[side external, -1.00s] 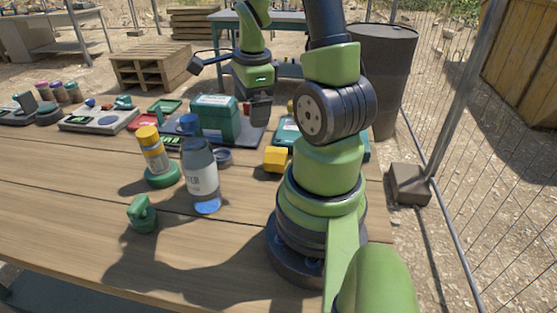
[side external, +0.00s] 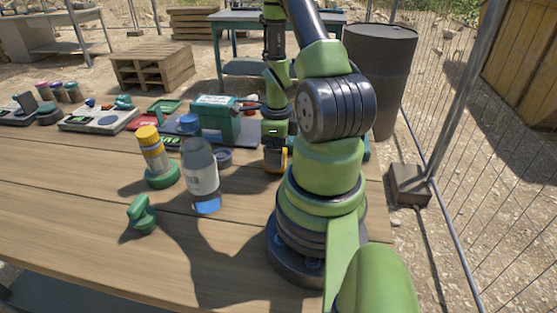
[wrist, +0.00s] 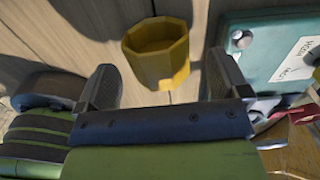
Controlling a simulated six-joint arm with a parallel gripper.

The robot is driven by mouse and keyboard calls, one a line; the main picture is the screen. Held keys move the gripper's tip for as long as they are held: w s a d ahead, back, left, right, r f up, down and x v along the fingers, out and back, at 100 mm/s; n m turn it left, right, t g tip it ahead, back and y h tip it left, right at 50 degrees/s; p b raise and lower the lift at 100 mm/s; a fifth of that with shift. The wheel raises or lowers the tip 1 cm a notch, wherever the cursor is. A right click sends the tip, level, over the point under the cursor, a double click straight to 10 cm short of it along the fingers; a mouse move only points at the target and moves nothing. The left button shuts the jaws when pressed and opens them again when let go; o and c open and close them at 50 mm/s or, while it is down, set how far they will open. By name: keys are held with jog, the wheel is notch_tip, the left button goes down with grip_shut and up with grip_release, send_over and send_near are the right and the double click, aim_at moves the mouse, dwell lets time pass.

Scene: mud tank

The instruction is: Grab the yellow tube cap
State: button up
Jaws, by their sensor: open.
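A hollow, many-sided yellow cap (wrist: 150,62) stands on the wooden table in the wrist view, with its open top facing the camera. My gripper (wrist: 164,76) is open, with one finger on each side of the cap's near part. I cannot tell whether either finger touches it. In the side view, my gripper (side external: 276,160) is low at the table and hides most of the cap; a yellow sliver (side external: 284,158) shows at its right. A standing tube (side external: 154,156) with a yellow top is further left.
A clear bottle (side external: 200,172) and a green clip-like piece (side external: 142,214) stand to the left. A dark green box (side external: 214,120) is behind. In the wrist view, a teal case (wrist: 265,55) lies close to the right finger. The front table is clear.

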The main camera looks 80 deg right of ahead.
jog(key=shift+f, duration=1.6)
jog(key=c, duration=1)
jog(key=shift+r, duration=0.1)
